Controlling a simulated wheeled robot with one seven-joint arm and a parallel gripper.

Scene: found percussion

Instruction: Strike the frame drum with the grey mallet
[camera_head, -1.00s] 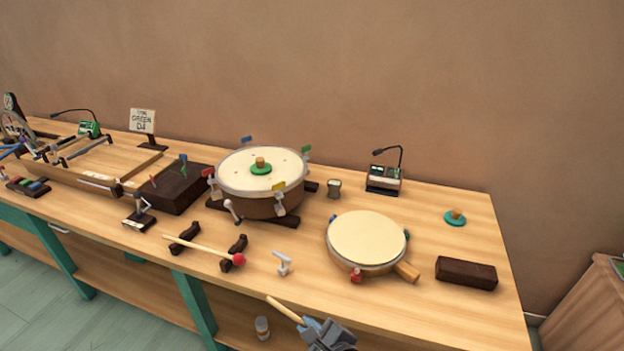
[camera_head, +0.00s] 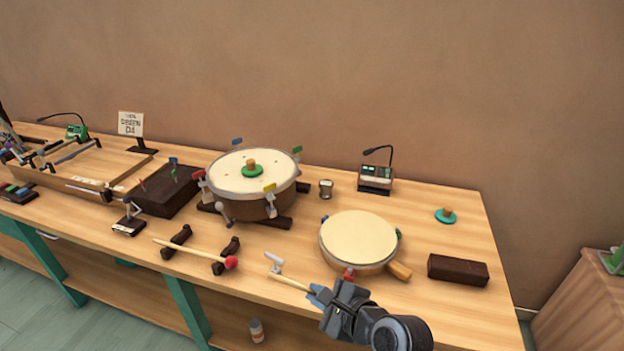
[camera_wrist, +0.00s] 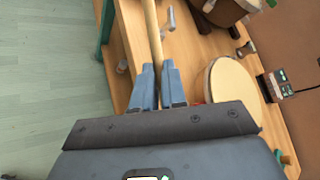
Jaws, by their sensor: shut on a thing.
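The frame drum (camera_head: 360,238), a shallow round drum with a pale skin and a wooden handle (camera_head: 399,270), lies on the table right of centre. It also shows in the wrist view (camera_wrist: 232,82), to the right of my fingers. My gripper (camera_head: 318,294) is at the table's front edge, left of and nearer than the drum. It is shut on a pale wooden shaft, taken as the grey mallet (camera_head: 288,283). The shaft points left in the head view and runs out of the top of the wrist view (camera_wrist: 152,35). I cannot make out a grey head on it.
A small grey metal piece (camera_head: 274,263) stands beside the shaft's far end. A red-headed mallet (camera_head: 195,252) rests on dark supports. A larger drum (camera_head: 252,188) stands behind. A dark block (camera_head: 458,270) lies right of the frame drum.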

